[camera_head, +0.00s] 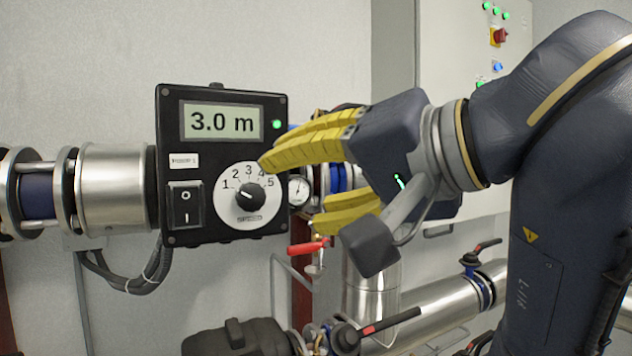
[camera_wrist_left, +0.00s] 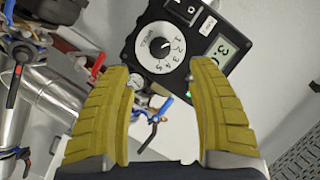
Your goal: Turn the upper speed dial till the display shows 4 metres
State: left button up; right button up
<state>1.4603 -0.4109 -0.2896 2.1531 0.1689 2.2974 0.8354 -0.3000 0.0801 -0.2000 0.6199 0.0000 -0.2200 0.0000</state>
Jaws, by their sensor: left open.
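A black control box (camera_head: 170,140) on the pipework has a display (camera_head: 222,122) reading 3.0 m. Below it is a white dial face numbered 1 to 5 with a black speed knob (camera_head: 250,196); its exact pointer direction is too small to tell. The knob also shows in the left wrist view (camera_wrist_left: 160,45), beyond the fingertips. My left gripper (camera_head: 292,192) is open, its yellow fingers spread, just right of the dial. One finger reaches over the dial's upper right edge in the head view. Nothing is between the fingers. My right gripper is not in view.
A black rocker switch (camera_head: 186,205) sits left of the dial and a green lamp (camera_head: 277,125) right of the display. A gauge (camera_head: 298,189) and a red-handled valve (camera_head: 308,247) lie close to my lower finger. Steel pipes (camera_head: 440,305) run below.

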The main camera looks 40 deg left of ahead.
pick_arm(q)
jog(key=shift+d+r, duration=0.15)
jog(key=shift+d, duration=0.5)
jog(key=n+h, duration=0.1)
jog(key=n, duration=0.1)
send_near(253, 198)
jog(key=shift+t, duration=0.4)
jog(key=x, duration=0.9)
jog(key=shift+s+a, duration=0.15)
jog(key=shift+s, duration=0.1)
dwell(0.4)
jog(key=shift+c, duration=0.2)
